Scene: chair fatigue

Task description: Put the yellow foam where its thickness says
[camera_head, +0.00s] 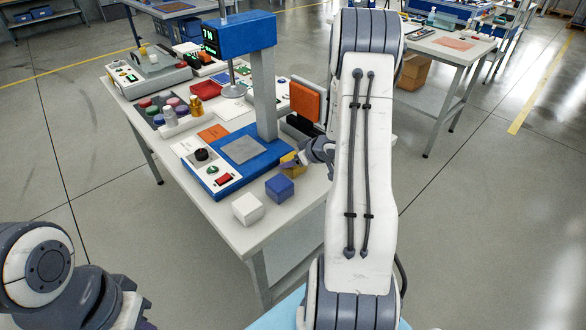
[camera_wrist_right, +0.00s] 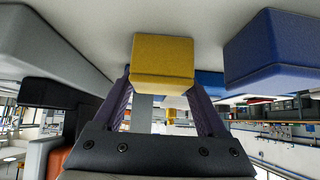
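The yellow foam (camera_head: 290,163) is a small block on the table by the right front corner of the blue test machine (camera_head: 233,172). My right gripper (camera_head: 300,160) is at it. In the right wrist view the yellow foam (camera_wrist_right: 162,60) lies between the tips of the two purple fingers of my right gripper (camera_wrist_right: 160,82), with no clear gap; whether they press on it I cannot tell. A blue foam block (camera_head: 279,188) and a white one (camera_head: 247,208) stand nearby. The blue block shows close at right in the wrist view (camera_wrist_right: 278,50). My left gripper (camera_head: 146,322) is mostly cut off at lower left.
The machine has a column with a green-lit display (camera_head: 209,40), a metal plate (camera_head: 242,150) and a knob panel. An orange-padded unit (camera_head: 305,103) stands behind my right gripper. Several coloured cylinders (camera_head: 168,108) and a red tray (camera_head: 234,108) are further left.

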